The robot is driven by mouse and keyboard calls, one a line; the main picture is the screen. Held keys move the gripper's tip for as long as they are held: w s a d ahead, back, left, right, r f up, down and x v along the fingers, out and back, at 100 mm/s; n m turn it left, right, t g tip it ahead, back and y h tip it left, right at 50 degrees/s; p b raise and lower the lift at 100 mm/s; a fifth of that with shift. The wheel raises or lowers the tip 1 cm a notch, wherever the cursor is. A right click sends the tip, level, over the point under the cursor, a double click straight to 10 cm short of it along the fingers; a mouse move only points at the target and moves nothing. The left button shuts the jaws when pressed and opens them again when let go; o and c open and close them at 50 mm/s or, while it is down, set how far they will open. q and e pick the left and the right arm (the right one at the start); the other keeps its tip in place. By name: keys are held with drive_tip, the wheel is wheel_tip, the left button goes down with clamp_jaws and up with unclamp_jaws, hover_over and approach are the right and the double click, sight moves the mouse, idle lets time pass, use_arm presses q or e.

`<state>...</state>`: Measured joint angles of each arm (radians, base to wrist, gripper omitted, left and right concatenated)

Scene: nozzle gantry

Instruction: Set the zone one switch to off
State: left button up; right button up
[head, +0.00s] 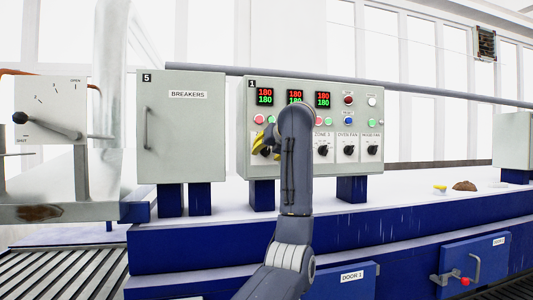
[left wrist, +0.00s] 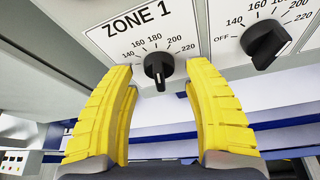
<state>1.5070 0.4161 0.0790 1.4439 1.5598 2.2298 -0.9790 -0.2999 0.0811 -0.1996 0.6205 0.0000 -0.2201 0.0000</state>
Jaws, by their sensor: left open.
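The zone one switch (left wrist: 158,66) is a black knob under a "ZONE 1" label in the left wrist view. Marks from 140 to 220 show around it. Its off mark does not show there, and I cannot tell its setting for sure. My left gripper (left wrist: 159,76) is open, with its yellow fingers to the left and right of the knob, apart from it. In the head view the left gripper (head: 262,142) is at the lower left of the control panel (head: 312,87), and my arm hides part of the panel. My right gripper does not show.
A neighbouring knob (left wrist: 266,43) with an OFF mark sits right of the switch, close to the right finger. A breaker box (head: 180,125) stands left of the panel. Several other knobs, buttons and red-green displays (head: 265,97) are on the panel.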

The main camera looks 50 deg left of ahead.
use_arm(q)
drive_tip(key=shift+w+a+f, duration=0.15)
drive_tip(key=shift+a, duration=0.25)
drive_tip(key=shift+o, duration=0.2)
clamp_jaws()
